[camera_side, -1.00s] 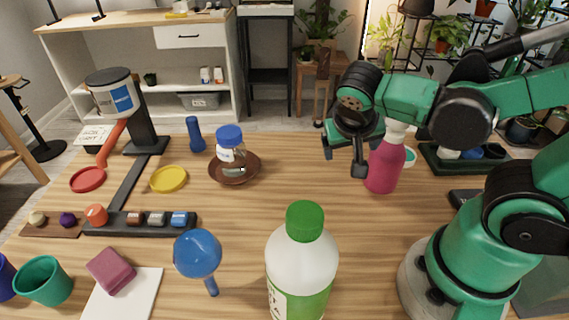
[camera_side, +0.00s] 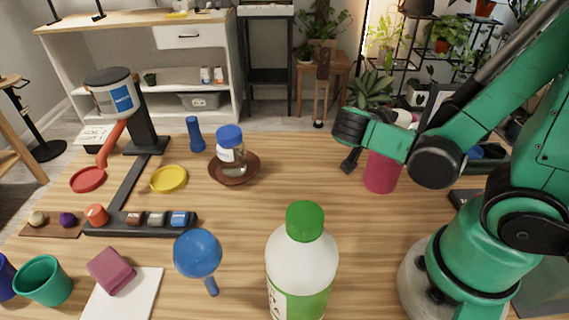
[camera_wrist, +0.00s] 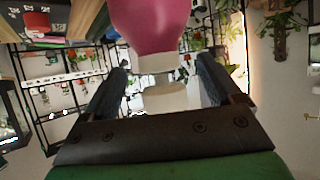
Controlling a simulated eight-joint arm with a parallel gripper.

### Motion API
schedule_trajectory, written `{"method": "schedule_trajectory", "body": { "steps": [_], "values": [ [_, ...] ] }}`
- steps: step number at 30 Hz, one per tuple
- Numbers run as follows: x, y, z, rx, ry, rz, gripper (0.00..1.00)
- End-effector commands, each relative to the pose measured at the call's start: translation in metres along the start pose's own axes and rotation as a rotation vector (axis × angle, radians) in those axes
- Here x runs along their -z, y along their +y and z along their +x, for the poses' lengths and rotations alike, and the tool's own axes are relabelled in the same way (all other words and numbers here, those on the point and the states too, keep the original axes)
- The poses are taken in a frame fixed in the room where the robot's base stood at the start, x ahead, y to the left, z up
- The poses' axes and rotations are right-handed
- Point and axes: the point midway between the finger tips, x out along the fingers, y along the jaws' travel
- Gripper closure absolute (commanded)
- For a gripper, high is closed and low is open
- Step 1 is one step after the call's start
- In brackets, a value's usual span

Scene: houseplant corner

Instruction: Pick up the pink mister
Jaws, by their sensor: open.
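The pink mister (camera_side: 381,173) stands upright on the wooden table at the right of the side view, its upper part hidden behind my arm. In the wrist view the mister (camera_wrist: 152,22) appears upside down, with its pink body at the top and its white collar and neck below. My gripper (camera_wrist: 163,68) is open, with one dark finger on each side of the white neck and visible gaps to both. In the side view one fingertip of my gripper (camera_side: 350,161) shows just left of the mister; the other is hidden.
A blue-capped jar (camera_side: 230,150) stands on a brown saucer (camera_side: 236,179) to the left. A large green-capped bottle (camera_side: 302,262) stands in front. A dark tray (camera_side: 490,163) lies behind my arm at right. The table between jar and mister is clear.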

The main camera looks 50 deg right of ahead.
Motion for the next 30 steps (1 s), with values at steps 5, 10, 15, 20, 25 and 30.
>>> {"method": "schedule_trajectory", "body": {
  "steps": [5,10,15,20,25,30],
  "values": [
    [0.0000,0.0000,0.0012,0.001,0.000,-0.001,0.15],
    [-0.0001,0.0000,0.0011,0.001,-0.001,-0.001,0.41],
    [-0.0001,-0.0001,0.0010,0.001,-0.001,-0.001,0.89],
    [-0.0001,-0.0001,0.0010,0.001,-0.001,-0.001,1.00],
    [-0.0002,-0.0001,0.0010,0.001,-0.001,-0.002,1.00],
    [-0.0002,0.0000,0.0010,0.001,-0.001,-0.002,1.00]
  ]
}}
